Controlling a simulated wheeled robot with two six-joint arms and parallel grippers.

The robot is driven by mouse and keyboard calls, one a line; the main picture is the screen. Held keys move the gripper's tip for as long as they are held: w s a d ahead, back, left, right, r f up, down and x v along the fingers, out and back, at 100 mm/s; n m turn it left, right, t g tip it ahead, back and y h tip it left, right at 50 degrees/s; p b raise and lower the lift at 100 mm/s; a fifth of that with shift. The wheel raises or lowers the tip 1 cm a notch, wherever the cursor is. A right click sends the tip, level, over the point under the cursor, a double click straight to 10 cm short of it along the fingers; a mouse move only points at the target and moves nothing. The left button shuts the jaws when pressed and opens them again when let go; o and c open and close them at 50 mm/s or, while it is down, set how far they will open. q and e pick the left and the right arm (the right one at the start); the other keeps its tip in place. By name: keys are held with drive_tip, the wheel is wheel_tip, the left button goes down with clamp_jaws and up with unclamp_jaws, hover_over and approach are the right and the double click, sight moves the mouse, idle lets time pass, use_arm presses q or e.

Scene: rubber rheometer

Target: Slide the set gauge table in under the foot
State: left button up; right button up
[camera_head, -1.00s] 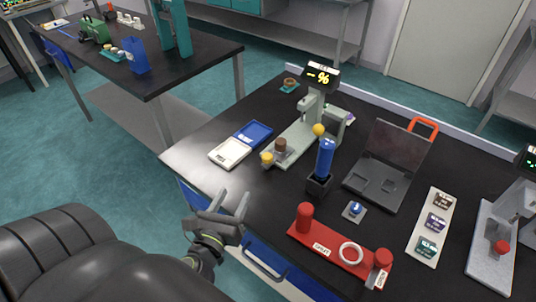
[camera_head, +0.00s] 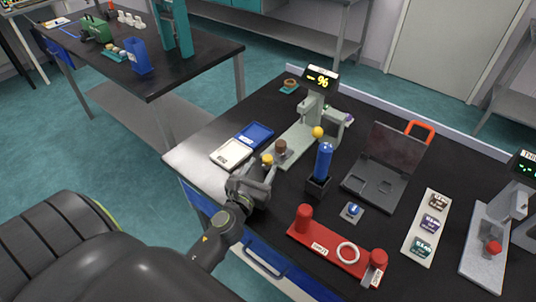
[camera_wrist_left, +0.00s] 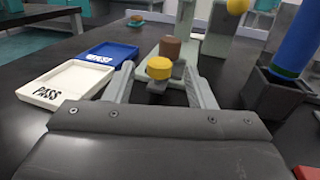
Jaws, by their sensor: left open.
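The gauge (camera_head: 303,133) is a pale green stand with a lit "- %" display (camera_head: 321,77) and a yellow ball (camera_head: 318,132) at its side. A brown cylinder (camera_head: 281,146) sits on its table, out in front of the column. A yellow knob (camera_head: 267,160) is at the table's near end. The foot under the gauge head is too small to make out clearly. My left gripper (camera_head: 262,176) is open just in front of the knob. In the left wrist view the yellow knob (camera_wrist_left: 159,68) appears between the open fingers (camera_wrist_left: 160,84), with no grip on it.
A white PASS tray (camera_head: 232,153) and a blue tray (camera_head: 256,134) lie left of the gauge. A blue cylinder in a black holder (camera_head: 318,187) stands close on the right. A red rack (camera_head: 330,250) and an open dark case (camera_head: 385,165) are farther right.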

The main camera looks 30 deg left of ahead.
sight(266, 161)
use_arm(q)
drive_tip(key=shift+w+a, duration=0.25)
drive_tip(key=shift+w, duration=1.05)
drive_tip(key=shift+w+a, duration=0.25)
drive_tip(key=shift+w, duration=1.05)
drive_tip(key=shift+c, duration=0.3)
clamp_jaws()
